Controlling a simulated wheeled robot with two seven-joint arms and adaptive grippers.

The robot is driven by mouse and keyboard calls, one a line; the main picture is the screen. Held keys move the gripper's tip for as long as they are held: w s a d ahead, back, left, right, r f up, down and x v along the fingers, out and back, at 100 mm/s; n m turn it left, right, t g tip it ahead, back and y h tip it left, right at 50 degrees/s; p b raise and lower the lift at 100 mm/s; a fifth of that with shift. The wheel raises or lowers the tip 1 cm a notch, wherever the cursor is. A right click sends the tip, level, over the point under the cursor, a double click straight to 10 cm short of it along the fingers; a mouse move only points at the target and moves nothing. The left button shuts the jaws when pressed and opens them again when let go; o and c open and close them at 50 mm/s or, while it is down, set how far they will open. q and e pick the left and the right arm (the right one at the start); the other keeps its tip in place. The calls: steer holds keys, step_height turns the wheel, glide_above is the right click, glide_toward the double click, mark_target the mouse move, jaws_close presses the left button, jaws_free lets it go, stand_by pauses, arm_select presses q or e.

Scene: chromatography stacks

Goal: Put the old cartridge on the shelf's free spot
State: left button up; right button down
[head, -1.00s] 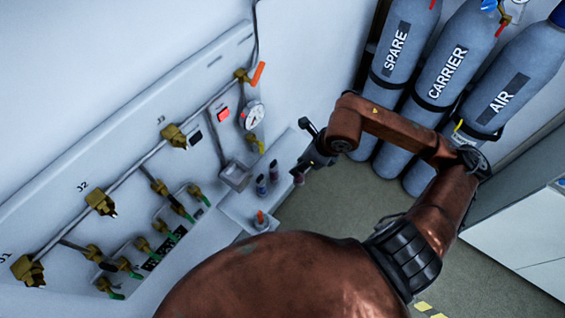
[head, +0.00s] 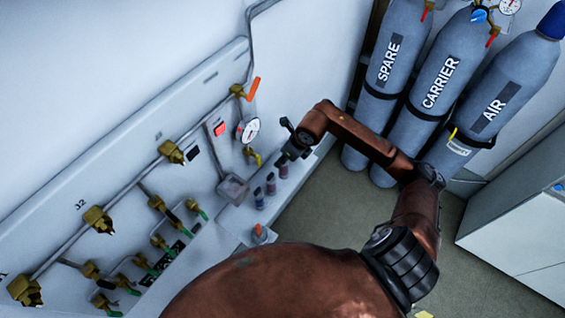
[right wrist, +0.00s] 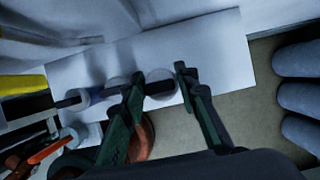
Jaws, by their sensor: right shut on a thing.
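The old cartridge (head: 283,170), small and dark reddish with a pale collar, is under my right gripper (head: 290,156) in the head view. It stands roughly in line with two similar cartridges (head: 270,184) (head: 259,199) on the white shelf (head: 232,222). In the right wrist view the gripper's two dark fingers (right wrist: 160,92) are on either side of the cartridge's pale round part (right wrist: 160,76). I cannot tell whether its base touches the shelf. My left gripper is out of view.
Gas cylinders (head: 405,140) stand behind my right arm.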

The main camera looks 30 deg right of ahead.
steer(key=shift+w+f, duration=0.2)
steer(key=shift+w+d+f, duration=0.1)
steer(key=shift+w+f, duration=0.1)
steer(key=shift+f, duration=1.65)
steer(key=c, duration=1.5)
jaws_free()
steer(key=v, duration=1.2)
steer(key=shift+s, duration=0.1)
